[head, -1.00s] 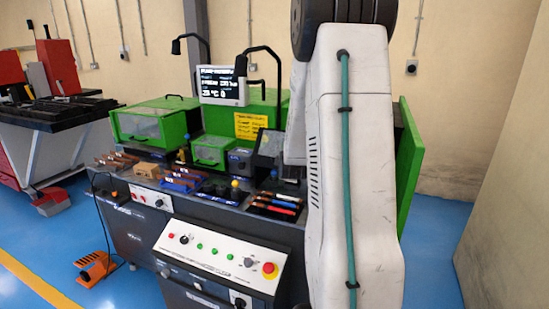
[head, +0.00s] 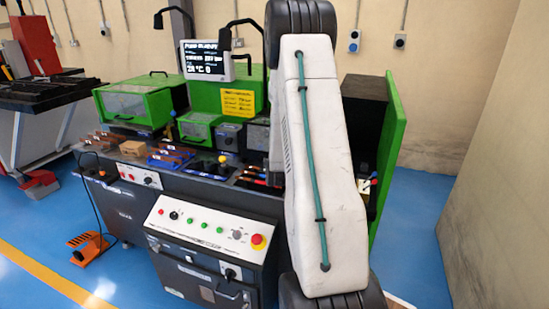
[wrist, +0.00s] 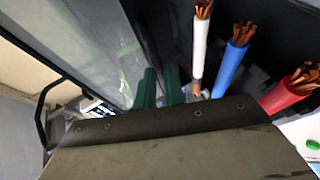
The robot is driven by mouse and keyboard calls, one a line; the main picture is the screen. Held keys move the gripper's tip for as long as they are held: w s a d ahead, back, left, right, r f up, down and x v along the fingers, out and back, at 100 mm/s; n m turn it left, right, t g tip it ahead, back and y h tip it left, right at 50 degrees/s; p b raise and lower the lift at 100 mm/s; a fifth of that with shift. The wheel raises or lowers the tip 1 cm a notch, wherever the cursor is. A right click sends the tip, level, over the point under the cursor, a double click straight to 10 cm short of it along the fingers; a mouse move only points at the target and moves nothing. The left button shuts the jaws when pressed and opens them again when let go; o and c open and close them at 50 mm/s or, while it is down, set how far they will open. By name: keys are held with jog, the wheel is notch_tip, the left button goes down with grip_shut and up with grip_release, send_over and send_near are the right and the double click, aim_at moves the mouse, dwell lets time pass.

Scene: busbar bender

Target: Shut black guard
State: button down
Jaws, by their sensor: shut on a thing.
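The black guard (wrist: 122,38) appears in the wrist view as a clear, streaked panel with a dark grey frame, standing tilted at the upper left. My gripper (wrist: 160,86) shows there as two green fingertips, close together at the guard's edge. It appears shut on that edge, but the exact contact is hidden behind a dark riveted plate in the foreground. In the head view my white arm covers the gripper and most of the guard's area.
White (wrist: 200,45), blue (wrist: 230,68) and red (wrist: 290,92) cables with bare copper ends lie close to the right of my fingers. The control panel (head: 205,230) stands in front of the bench. A green door (head: 392,160) stands open at the right.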

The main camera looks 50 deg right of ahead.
jog(key=shift+s+a+f, duration=0.15)
jog(key=shift+a+f, duration=0.1)
jog(key=shift+f, duration=0.3)
jog(key=c, duration=1.5)
grip_release()
jog(key=shift+a+r, duration=0.1)
jog(key=shift+r, duration=0.1)
jog(key=shift+s+a+r, duration=0.2)
jog(key=v, duration=0.7)
